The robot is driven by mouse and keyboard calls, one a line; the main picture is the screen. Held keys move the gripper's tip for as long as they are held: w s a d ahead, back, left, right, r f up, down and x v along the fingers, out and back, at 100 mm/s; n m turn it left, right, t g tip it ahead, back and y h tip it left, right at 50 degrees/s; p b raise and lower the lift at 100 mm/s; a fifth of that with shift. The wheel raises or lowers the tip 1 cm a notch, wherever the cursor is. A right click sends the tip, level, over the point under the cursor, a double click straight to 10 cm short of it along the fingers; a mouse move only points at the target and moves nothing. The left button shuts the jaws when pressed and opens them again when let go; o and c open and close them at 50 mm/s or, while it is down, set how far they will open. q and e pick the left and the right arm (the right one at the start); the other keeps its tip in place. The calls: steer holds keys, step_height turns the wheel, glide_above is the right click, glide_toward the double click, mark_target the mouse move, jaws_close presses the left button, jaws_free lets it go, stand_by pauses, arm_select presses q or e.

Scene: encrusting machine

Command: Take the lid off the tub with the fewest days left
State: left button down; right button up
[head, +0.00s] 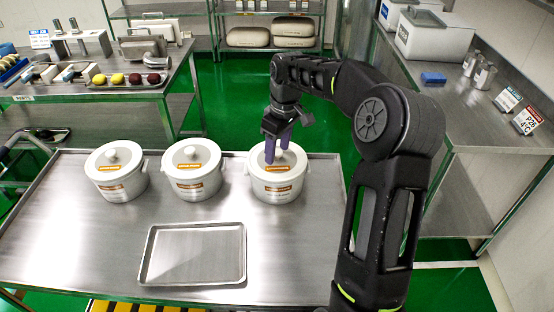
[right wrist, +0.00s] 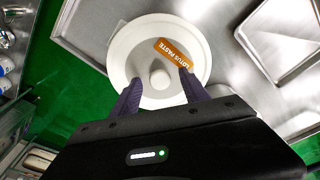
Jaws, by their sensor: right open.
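Three white lidded tubs stand in a row on the steel table: the left tub (head: 117,180), the middle tub (head: 193,180) and the right tub (head: 277,185). Each lid has a round knob and an orange label; the day counts are too small to read. My right gripper (head: 270,160) is over the right tub's lid, pointing down. In the right wrist view its open fingers (right wrist: 158,85) are on either side of the lid knob (right wrist: 159,78), apart from it. The label there reads "LOTUS PASTE" (right wrist: 175,58). My left gripper is not in view.
An empty metal tray (head: 193,283) lies on the table in front of the tubs. A side counter (head: 450,120) with signs and canisters is at the right. A parts bench (head: 100,92) stands behind at the left.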

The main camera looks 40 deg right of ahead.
mark_target(278, 152)
jaws_close()
stand_by(0.4)
steer(key=shift+r, duration=0.1)
step_height(278, 152, up, 10)
stand_by(0.6)
stand_by(0.5)
